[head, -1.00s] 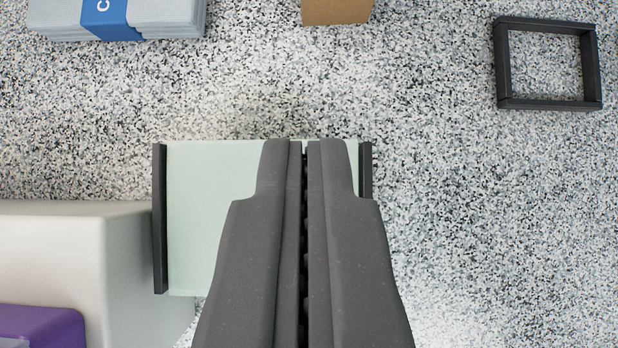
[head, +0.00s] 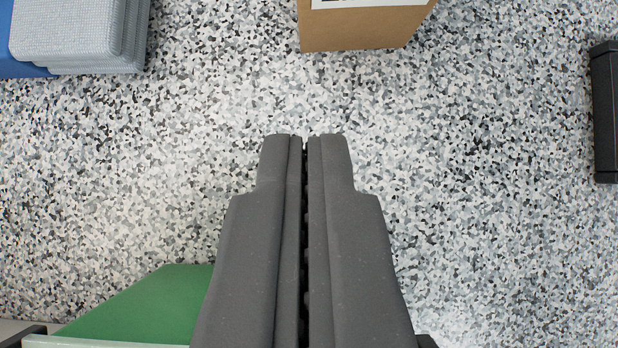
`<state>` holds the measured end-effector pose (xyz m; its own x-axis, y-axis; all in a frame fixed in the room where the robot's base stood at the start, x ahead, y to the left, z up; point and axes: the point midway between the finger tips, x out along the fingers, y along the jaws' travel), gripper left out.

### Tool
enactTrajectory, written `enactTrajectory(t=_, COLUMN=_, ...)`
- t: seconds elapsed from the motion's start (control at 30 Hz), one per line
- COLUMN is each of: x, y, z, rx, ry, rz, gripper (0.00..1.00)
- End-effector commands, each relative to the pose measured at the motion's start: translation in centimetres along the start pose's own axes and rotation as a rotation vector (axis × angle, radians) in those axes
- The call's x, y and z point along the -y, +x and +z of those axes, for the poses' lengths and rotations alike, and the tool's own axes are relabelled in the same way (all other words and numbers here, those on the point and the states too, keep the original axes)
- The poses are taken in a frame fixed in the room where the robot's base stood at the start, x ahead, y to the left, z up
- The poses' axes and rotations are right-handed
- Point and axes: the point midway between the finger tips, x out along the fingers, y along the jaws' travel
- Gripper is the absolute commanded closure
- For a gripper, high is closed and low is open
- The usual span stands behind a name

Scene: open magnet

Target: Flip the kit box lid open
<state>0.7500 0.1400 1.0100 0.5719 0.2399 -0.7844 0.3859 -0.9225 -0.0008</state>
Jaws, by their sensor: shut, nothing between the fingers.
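My gripper (head: 305,142) is shut and empty, pointing up the picture over bare speckled floor. At the lower left, partly behind my gripper, a green surface (head: 150,305) shows with a slanted left edge. A pale mint edge strip (head: 110,342) runs along the bottom below it, with a dark piece (head: 32,337) at its left end. These look like parts of the kit box, but most of it is below the picture or hidden behind my gripper. I cannot tell from this view how far the lid is open.
A cardboard box (head: 360,28) stands at the top, ahead of my gripper. A grey folded stack (head: 75,35) with a blue band (head: 22,68) lies at the top left. Part of a black frame (head: 606,110) shows at the right edge. The floor between them is clear.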

Motion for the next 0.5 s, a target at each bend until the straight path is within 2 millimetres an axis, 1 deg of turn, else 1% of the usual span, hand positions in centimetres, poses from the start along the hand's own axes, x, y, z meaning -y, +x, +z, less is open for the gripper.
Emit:
enactTrajectory(t=0.03, x=0.0, y=-0.5, z=0.3, rx=-0.002, ry=0.000, rz=0.000, gripper=1.00)
enactTrajectory(t=0.2, x=-0.1, y=-1.4, z=1.1, rx=-0.006, ry=0.001, rz=0.002, gripper=1.00)
enactTrajectory(t=0.33, x=0.0, y=-1.9, z=2.1, rx=-0.002, ry=0.000, rz=0.000, gripper=1.00)
enactTrajectory(t=0.5, x=-0.1, y=-2.3, z=2.5, rx=-0.003, ry=0.000, rz=0.001, gripper=1.00)
